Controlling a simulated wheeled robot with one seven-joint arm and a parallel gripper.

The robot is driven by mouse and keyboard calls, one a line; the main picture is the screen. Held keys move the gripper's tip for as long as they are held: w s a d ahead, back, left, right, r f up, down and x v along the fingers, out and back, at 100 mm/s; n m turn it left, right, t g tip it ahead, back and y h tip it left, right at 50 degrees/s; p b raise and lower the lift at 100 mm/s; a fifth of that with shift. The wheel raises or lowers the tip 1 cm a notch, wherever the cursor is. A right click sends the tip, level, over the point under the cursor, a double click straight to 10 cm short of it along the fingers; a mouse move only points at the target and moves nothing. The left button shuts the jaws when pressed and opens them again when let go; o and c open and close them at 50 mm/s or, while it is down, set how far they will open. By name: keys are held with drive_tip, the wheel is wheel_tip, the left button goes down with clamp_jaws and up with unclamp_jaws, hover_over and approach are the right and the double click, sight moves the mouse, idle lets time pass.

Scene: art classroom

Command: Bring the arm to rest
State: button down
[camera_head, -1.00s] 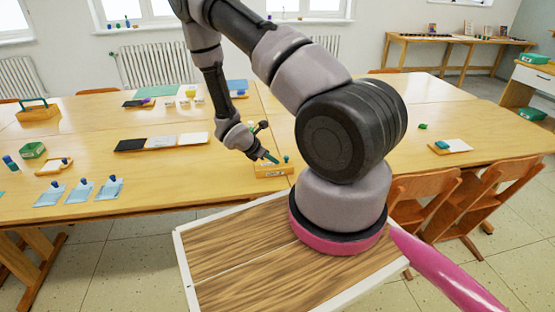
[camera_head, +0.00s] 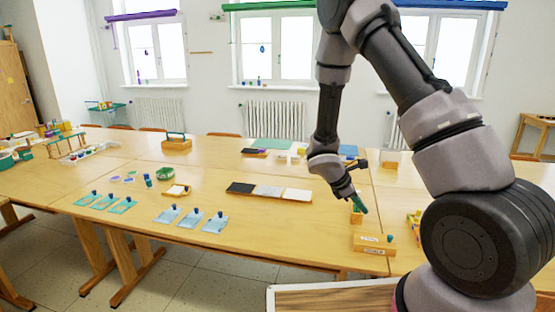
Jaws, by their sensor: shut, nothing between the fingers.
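My arm comes in from the right and bends down over the long wooden table (camera_head: 300,225). My gripper (camera_head: 359,203) points down and to the right, with its teal fingertips shut and nothing held. It hangs in front of a small wooden block or holder (camera_head: 356,216); I cannot tell whether they touch. A wooden box (camera_head: 374,243) with a small teal knob on top stands at the table's near edge, just below the gripper in the picture and apart from it.
A tray with black, grey and white panels (camera_head: 269,191) lies left of the gripper. Blue cards (camera_head: 190,218) and green cards (camera_head: 104,202) with small knobs lie further left. A wooden carrier (camera_head: 176,144) stands behind. Colourful items (camera_head: 414,226) sit beside my arm's base. Bare tabletop lies between.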

drive_tip(key=s+r+m+y, duration=0.25)
drive_tip(key=r+m, duration=0.35)
drive_tip(key=r, duration=0.5)
drive_tip(key=s+r+m+y, duration=0.2)
drive_tip(key=s+r+m, duration=0.3)
drive_tip(key=r, duration=0.5)
drive_tip(key=s+a+r+m+t+y, duration=0.2)
drive_tip(key=s+r+m, duration=0.3)
drive_tip(key=r, duration=0.3)
drive_tip(key=s+a+r+m+t+y, duration=0.3)
drive_tip(key=s+r+m+t, duration=0.1)
drive_tip(key=r, duration=0.4)
drive_tip(key=shift+s+a+r+m, duration=0.25)
drive_tip(key=shift+s+r+m, duration=0.25)
drive_tip(key=shift+s, duration=0.65)
drive_tip(key=shift+f, duration=0.1)
